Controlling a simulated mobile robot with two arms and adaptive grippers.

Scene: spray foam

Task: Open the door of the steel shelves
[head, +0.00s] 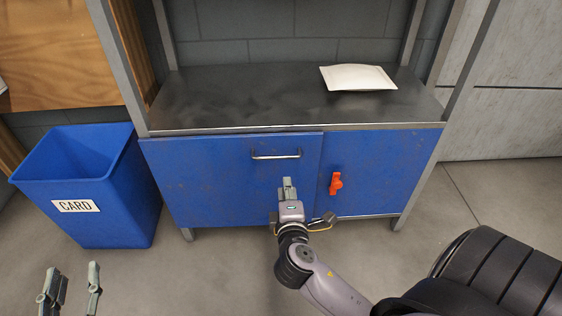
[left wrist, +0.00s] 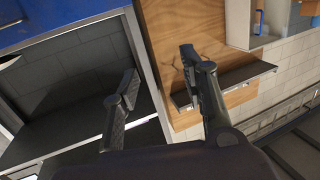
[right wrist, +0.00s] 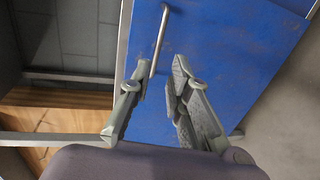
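The steel shelves (head: 290,128) stand ahead with a blue door (head: 210,180) that carries a horizontal metal bar handle (head: 276,155). The door looks closed. My right gripper (head: 287,183) is in front of it, just below the handle. In the right wrist view the handle (right wrist: 160,40) lies just beyond the fingertips of my right gripper (right wrist: 161,68), which are apart with nothing seen between them. I cannot tell whether one finger touches the handle. My left gripper (head: 72,275) is open and empty at lower left; its spread fingers show in the left wrist view (left wrist: 159,65).
A blue bin (head: 130,195) marked CARD stands left of the shelves. An orange piece (head: 336,183) is on the right blue panel (head: 385,165). Bare floor (head: 500,210) is at right.

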